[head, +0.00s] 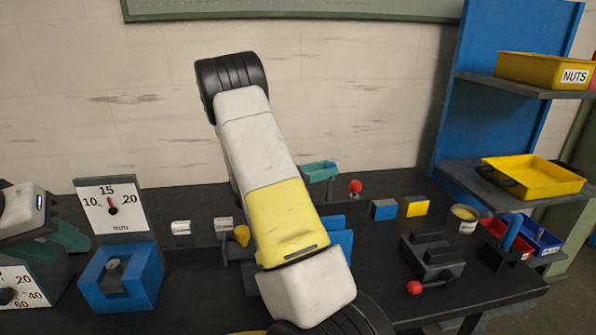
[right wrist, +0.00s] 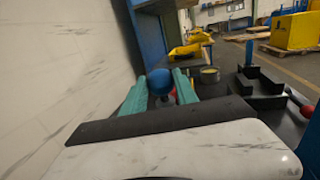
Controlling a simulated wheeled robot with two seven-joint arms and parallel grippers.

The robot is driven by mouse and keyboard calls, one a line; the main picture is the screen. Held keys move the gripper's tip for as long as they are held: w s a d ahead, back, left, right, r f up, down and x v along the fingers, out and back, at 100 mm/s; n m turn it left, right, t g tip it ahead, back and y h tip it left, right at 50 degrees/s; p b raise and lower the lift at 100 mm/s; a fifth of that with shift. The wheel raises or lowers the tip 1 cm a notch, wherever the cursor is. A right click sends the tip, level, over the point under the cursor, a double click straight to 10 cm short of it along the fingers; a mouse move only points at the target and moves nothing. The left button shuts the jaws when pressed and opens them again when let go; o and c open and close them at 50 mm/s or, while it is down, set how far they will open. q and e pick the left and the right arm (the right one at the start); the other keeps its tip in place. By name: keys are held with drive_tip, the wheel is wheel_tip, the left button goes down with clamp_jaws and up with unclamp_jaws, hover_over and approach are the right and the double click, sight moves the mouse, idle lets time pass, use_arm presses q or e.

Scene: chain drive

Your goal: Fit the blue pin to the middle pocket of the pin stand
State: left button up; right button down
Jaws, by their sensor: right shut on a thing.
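My right arm crosses the middle of the head view. Its gripper (head: 320,170) shows teal behind the arm, above the table's back part. In the right wrist view my right gripper (right wrist: 161,90) is shut on the blue pin, whose round blue head (right wrist: 160,81) shows between the teal fingers. The pin's lower part is mostly hidden. My left gripper (head: 62,238) is at the left edge, low near the dials; its opening is unclear. I cannot make out the pin stand for certain; my right arm hides the table's middle.
A blue block fixture (head: 122,280) and a dial board (head: 110,205) stand left. A yellow knob (head: 242,235) and a red knob (head: 355,187) flank my arm. A dark fixture (head: 432,262) and a dark block with a blue post (head: 513,232) stand right, near shelves with yellow bins (head: 540,178).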

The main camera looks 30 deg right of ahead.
drive_tip(key=shift+r, duration=1.25)
drive_tip(key=shift+f, duration=3)
drive_tip(key=c, duration=0.9)
unclamp_jaws()
drive_tip(key=a, duration=0.8)
drive_tip(key=shift+w+f, duration=0.15)
drive_tip(key=shift+w, duration=0.05)
